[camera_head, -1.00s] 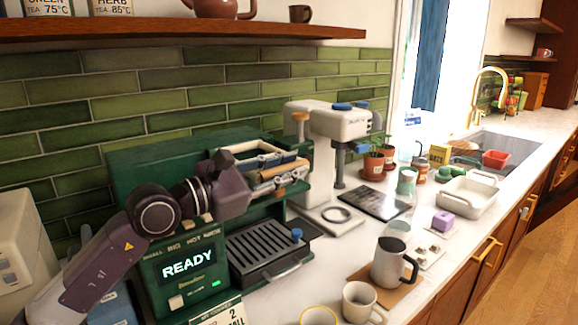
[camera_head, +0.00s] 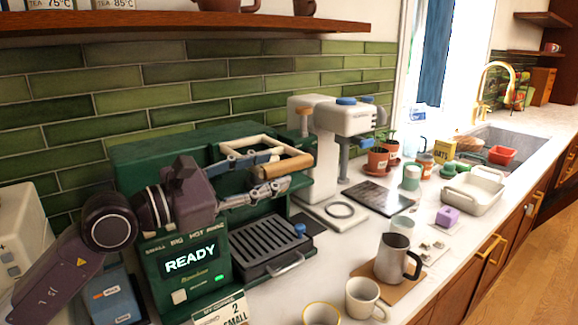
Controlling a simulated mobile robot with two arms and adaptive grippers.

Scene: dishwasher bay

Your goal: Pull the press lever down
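The press lever, a pale frame with a round wooden handle (camera_head: 288,172), sits at the upper front of the green machine (camera_head: 150,160), whose screen reads READY. The lever looks raised. My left gripper (camera_head: 276,172) comes in from the left in front of the machine. Its two fingers are spread, one high and one low, with the handle near the gap between their tips. I cannot tell whether either finger touches it. My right gripper is not in view.
A drip tray (camera_head: 265,250) is below the lever. A white machine (camera_head: 335,116) with a wooden knob stands to the right. A metal jug (camera_head: 393,258) and a white mug (camera_head: 363,298) stand in front on the counter. A shelf (camera_head: 180,25) runs above.

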